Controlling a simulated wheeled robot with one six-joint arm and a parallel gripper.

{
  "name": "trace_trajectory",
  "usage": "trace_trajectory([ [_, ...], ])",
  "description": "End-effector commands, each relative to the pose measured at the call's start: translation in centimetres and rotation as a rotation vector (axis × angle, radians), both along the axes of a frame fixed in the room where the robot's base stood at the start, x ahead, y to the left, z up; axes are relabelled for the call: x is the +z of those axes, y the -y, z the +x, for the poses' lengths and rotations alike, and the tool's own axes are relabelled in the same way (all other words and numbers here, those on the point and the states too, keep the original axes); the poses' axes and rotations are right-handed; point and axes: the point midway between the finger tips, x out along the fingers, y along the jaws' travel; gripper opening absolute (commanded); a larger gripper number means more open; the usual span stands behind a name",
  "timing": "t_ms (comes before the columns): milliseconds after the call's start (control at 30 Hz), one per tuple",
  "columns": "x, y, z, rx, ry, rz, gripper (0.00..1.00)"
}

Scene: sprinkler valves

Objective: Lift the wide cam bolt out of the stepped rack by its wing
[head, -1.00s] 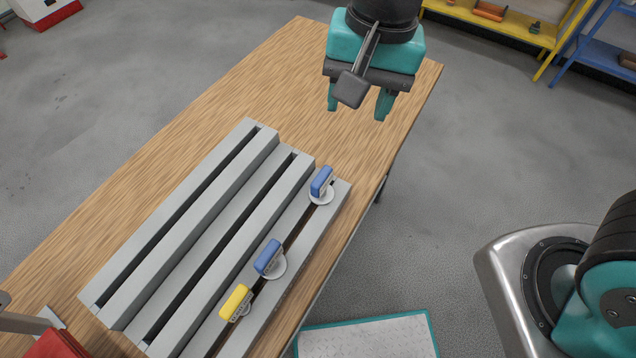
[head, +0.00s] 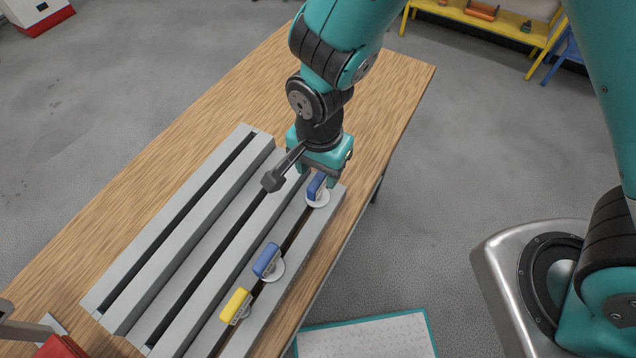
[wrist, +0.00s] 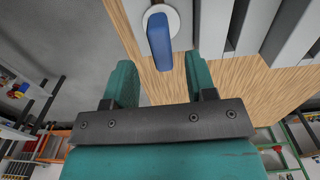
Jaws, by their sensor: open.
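Three winged bolts stand in the lowest front step of the grey stepped rack (head: 128,300). The farthest bolt (head: 317,187) has a blue wing over a round white flange. The middle bolt (head: 267,260) also has a blue wing and a pale flange, and the nearest bolt (head: 236,305) has a yellow wing. I cannot tell from their look which one is the wide cam bolt. My gripper (head: 320,179) is open at the farthest blue bolt and partly hides it. In the wrist view the blue wing (wrist: 160,42) lies just beyond the gap between my open fingers (wrist: 161,75), not gripped.
The rack has several long dark slots; its upper steps look empty. The wooden table (head: 235,95) is bare behind the rack. A red object (head: 60,346) sits at the lower left corner. A teal-edged panel (head: 370,335) lies below the table's right edge.

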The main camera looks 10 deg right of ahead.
Motion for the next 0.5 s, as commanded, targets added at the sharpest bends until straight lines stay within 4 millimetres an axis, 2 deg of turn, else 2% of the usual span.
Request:
trace_trajectory([
  [133, -0.9, -0.1, -0.1, 0.001, -0.003, -0.002, 0.51],
  [400, -4.5, -0.3, -0.1, 0.001, -0.003, -0.002, 0.51],
  [500, -5.1, -0.3, -0.1, 0.001, -0.001, -0.001, 0.51],
])
